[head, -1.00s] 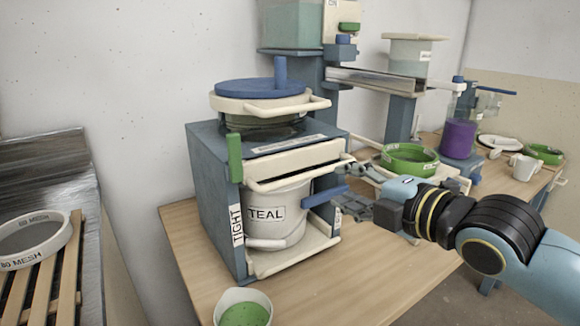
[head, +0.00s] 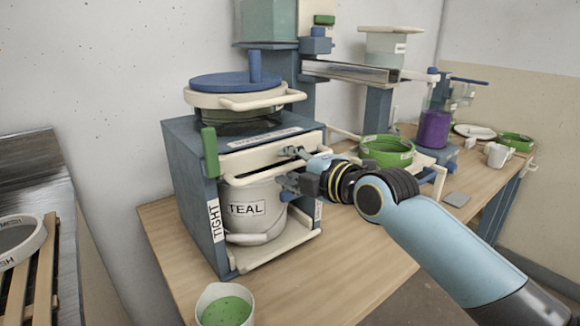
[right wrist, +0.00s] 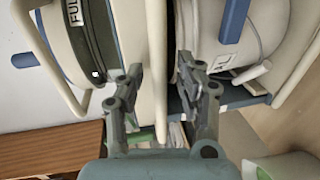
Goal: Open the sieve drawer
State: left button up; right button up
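The sieve drawer's cream front (head: 245,160) sits in the blue-grey cabinet (head: 190,200), above the white TEAL bucket (head: 243,210). A cream handle bar (head: 240,181) runs along it. My right gripper (head: 289,168) is at the right part of this bar. In the right wrist view, my right gripper (right wrist: 164,85) is open, with its fingers on either side of the upright-looking cream bar (right wrist: 157,50). Gaps show beside the bar, so it looks ungripped. The drawer looks pushed in. My left gripper is not in view.
A lidded sieve (head: 245,95) stands on the cabinet. A green latch-like block (head: 210,152) is at its front left edge. A cup of green glaze (head: 224,308) stands in front. A green sieve (head: 387,150) is to the right. The front right tabletop is clear.

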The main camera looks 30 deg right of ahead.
grip_shut()
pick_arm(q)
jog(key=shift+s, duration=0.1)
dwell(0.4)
